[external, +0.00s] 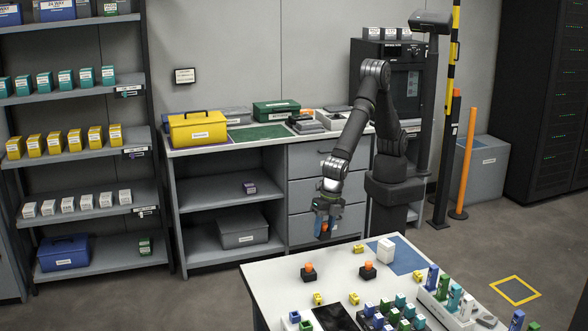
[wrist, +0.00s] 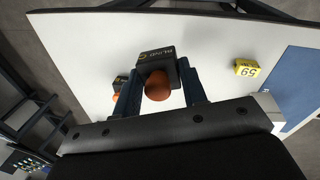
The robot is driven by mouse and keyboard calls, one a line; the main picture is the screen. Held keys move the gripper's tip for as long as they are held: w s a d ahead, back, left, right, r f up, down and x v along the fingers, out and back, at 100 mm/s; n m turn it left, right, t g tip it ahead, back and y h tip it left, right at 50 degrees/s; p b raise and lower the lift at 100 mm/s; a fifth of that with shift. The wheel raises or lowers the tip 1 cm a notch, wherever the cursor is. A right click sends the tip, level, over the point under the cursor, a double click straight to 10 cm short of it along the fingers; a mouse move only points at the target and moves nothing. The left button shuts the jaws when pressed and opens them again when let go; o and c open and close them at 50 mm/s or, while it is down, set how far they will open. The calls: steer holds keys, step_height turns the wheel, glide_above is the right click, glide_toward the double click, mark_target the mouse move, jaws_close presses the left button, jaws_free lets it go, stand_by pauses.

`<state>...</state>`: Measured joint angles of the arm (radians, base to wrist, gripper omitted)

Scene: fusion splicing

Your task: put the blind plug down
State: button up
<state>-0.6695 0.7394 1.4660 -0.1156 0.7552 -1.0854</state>
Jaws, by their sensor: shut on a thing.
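The blind plug is a black block with a round orange end and yellow lettering; it sits between my fingers in the wrist view (wrist: 158,68). My gripper (wrist: 157,92) is shut on it. Two similar black blocks with orange tops stand on the table, one at left (external: 308,273) and one further right (external: 368,271). Part of one shows behind the left finger in the wrist view.
A blue mat (external: 404,262) and a white box (external: 386,250) are at the table's far right. Small yellow numbered blocks (external: 318,298) are scattered about. Several coloured blocks crowd the front. The white surface between the orange-topped blocks is clear. A grey workbench (external: 230,150) stands behind.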

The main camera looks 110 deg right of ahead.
steer(key=w+d+r, duration=0.1)
steer(key=d+r, duration=0.3)
steer(key=d, duration=0.3)
steer(key=d+f+m+h, duration=0.1)
steer(key=d+f+m, duration=0.3)
steer(key=d+m, duration=0.3)
steer(key=d+f+m+g+h, duration=0.1)
steer(key=d+f+m, duration=0.3)
steer(key=d+m, duration=0.3)
steer(key=d+f+m+g, duration=0.1)
steer(key=d+f+m, duration=0.3)
steer(key=d, duration=1.1)
steer(key=m, duration=0.3)
steer(key=shift+s+f+h, duration=0.3)
steer(key=shift+h, duration=0.1)
